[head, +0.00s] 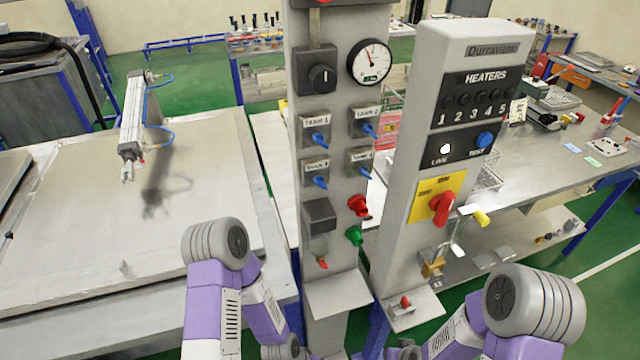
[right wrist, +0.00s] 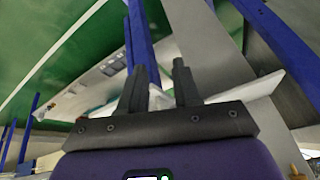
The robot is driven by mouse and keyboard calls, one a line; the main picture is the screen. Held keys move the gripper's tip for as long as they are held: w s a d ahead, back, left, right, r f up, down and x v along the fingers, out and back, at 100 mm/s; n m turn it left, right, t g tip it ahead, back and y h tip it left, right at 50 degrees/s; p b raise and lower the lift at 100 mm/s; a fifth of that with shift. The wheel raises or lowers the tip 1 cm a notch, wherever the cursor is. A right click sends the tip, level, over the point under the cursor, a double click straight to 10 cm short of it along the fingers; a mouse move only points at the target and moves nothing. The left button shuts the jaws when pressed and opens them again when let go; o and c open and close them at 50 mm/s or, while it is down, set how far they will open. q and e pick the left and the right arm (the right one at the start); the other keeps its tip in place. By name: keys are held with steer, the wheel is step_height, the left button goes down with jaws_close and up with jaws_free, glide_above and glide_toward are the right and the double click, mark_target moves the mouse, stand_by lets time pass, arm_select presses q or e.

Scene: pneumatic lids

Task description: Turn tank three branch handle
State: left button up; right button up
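The branch handle of tank three (head: 320,182) is a small blue lever in the head view. It sits on a grey box on the grey column, at the lower left of a group of similar boxes, and its lever slants down to the right. The label above it is small and only partly legible. My right gripper (right wrist: 158,68) shows in the right wrist view with its two dark fingers apart and nothing between them. Both arms come in at the bottom of the head view, well below the handle. Neither gripper can be made out there, and my left gripper is out of sight.
Similar blue handles sit at upper left (head: 319,138), upper right (head: 369,131) and lower right (head: 366,172). A gauge (head: 369,62) and black knob (head: 321,77) are above; red (head: 358,205) and green (head: 355,236) knobs below. A heater panel (head: 470,105) stands close right.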

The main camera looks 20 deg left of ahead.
steer(key=w+a+r+n+t, duration=0.35)
steer(key=w+r, duration=0.25)
steer(key=r, duration=0.3)
steer(key=n+t+y+p, duration=0.4)
steer(key=n+t+y, duration=0.35)
steer(key=n, duration=0.25)
glide_toward(322, 187)
steer(key=w, duration=0.1)
steer(key=x, duration=0.7)
steer(key=shift+w+a+b, duration=0.15)
steer(key=shift+a+b, duration=0.2)
steer(key=shift+a, duration=0.05)
jaws_close()
